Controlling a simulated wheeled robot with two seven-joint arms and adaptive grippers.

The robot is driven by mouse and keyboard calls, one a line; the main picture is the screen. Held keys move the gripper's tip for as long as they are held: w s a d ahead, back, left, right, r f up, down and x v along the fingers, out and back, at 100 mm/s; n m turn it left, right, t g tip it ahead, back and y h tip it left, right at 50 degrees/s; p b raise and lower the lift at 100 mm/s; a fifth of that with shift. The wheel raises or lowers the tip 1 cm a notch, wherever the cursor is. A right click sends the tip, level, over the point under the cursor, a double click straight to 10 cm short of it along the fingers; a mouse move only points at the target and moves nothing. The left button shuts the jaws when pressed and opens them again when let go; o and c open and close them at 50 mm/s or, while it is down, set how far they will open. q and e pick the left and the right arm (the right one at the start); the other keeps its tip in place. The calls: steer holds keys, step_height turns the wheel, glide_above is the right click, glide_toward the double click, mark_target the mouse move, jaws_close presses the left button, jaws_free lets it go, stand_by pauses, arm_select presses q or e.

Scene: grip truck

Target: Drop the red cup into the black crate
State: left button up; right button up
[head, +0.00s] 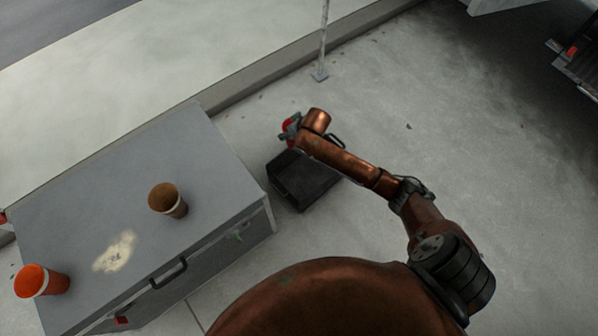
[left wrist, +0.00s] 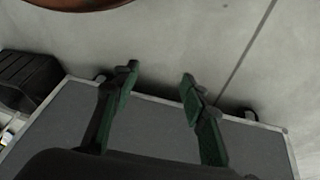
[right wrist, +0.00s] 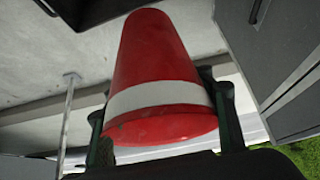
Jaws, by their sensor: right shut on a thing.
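The red cup (right wrist: 155,65), tapered with a white band, fills the middle of the right wrist view. My right gripper (right wrist: 160,105) is shut on it, with a finger on each side. In the head view my right gripper (head: 290,128) and a bit of red show at the far edge of the black crate (head: 285,185), mostly hidden by my copper arm. How high the cup is over the crate cannot be told. The crate stands on the ground and also shows in the left wrist view (left wrist: 25,80). My left gripper (left wrist: 160,75) is open and empty.
A large grey box (head: 90,190) with handles stands left of the crate. On it are a brown cup (head: 167,200) and an orange-red cup (head: 42,282). A thin metal post (head: 323,40) rises beyond the crate. The pavement on the right is mostly clear.

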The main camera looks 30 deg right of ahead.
arm_select(q)
steer(key=w+d+r+h+b, duration=0.1)
steer(key=w+d+b, duration=0.25)
steer(key=b, duration=0.65)
step_height(320, 180, down, 6)
steer(key=a+t+b, duration=0.2)
steer(key=t+b, duration=0.1)
steer(key=b, duration=0.2)
steer(key=shift+w+a+t, duration=0.2)
steer(key=shift+w+t, duration=0.05)
steer(key=shift+t, duration=0.15)
arm_select(e)
steer(key=d+f, duration=0.3)
steer(key=f, duration=0.8)
steer(key=d+f, duration=0.4)
steer(key=f, duration=0.7)
steer(key=d+f, duration=0.3)
steer(key=f, duration=0.8)
steer(key=shift+w+d, duration=0.3)
steer(key=shift+w, duration=0.05)
steer(key=shift+r, duration=0.1)
steer(key=o, duration=1)
steer(key=shift+s, duration=0.1)
steer(key=v, duration=1.1)
steer(key=shift+s+r, duration=0.15)
steer(key=shift+r, duration=0.25)
